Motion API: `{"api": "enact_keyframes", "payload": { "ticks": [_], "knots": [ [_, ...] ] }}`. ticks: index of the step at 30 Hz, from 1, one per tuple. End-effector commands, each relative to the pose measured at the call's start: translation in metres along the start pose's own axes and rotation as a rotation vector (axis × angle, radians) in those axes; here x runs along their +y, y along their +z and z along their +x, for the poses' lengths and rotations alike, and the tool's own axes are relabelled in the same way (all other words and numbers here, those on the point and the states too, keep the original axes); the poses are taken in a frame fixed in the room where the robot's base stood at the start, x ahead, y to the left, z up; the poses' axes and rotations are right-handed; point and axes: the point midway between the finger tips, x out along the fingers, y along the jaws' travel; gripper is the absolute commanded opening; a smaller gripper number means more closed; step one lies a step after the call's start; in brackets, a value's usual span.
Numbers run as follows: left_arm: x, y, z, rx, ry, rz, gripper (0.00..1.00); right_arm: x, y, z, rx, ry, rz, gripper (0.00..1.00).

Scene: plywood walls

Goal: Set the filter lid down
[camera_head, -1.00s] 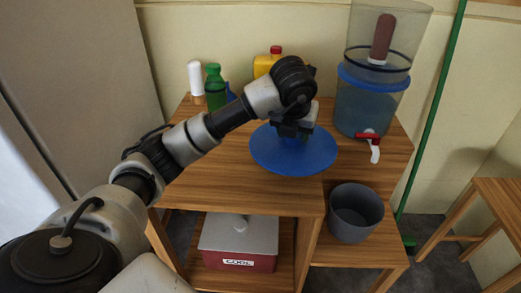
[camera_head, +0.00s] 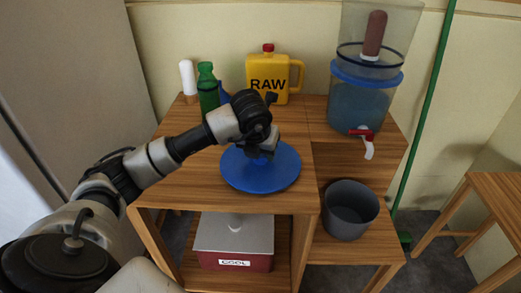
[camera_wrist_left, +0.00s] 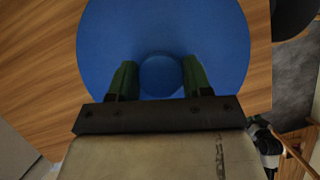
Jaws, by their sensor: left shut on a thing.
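The blue round filter lid (camera_head: 262,180) is at the wooden table top, near its front edge. My left gripper (camera_head: 262,153) is above the lid's middle. In the left wrist view the lid (camera_wrist_left: 165,30) fills the upper middle, and the green fingers of the left gripper (camera_wrist_left: 160,78) are shut on its round blue knob (camera_wrist_left: 160,74). I cannot tell whether the lid touches the table or hangs just above it. The clear water filter (camera_head: 362,105) with a blue ring, a brown filter element and a red tap stands at the back right, open on top. My right gripper is not in view.
A yellow RAW jug (camera_head: 268,75), a green bottle (camera_head: 207,88) and a white-topped bottle (camera_head: 188,80) stand at the table's back. A grey bucket (camera_head: 350,210) stands on a lower shelf at right. A red COOL box (camera_head: 234,245) sits below. The table's left part is clear.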

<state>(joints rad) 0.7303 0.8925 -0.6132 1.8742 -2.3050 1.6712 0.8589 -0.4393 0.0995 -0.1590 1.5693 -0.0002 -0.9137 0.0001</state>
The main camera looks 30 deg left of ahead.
Motion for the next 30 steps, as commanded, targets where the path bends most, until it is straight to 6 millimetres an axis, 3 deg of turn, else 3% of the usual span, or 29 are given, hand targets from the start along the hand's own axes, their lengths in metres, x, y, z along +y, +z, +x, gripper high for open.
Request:
{"api": "enact_keyframes", "payload": {
  "ticks": [3,4,9,20,24,30],
  "knots": [
    [0.0,0.0,0.001,-0.001,0.0,0.0,0.23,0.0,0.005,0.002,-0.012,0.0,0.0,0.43],
    [0.0,-0.001,0.001,0.0,0.0,0.0,0.51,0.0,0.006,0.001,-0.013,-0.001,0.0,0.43],
    [0.0,0.0,0.001,0.0,0.0,0.0,0.75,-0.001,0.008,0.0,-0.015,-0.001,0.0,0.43],
    [0.0,0.001,-0.002,0.0,0.0,0.0,0.75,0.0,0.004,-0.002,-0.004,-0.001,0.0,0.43],
    [0.0,0.002,-0.026,-0.004,-0.001,0.001,0.75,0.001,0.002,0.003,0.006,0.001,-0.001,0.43],
    [0.0,0.002,-0.071,-0.004,-0.001,0.001,0.75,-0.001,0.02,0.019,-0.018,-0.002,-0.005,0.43]
  ]
}}
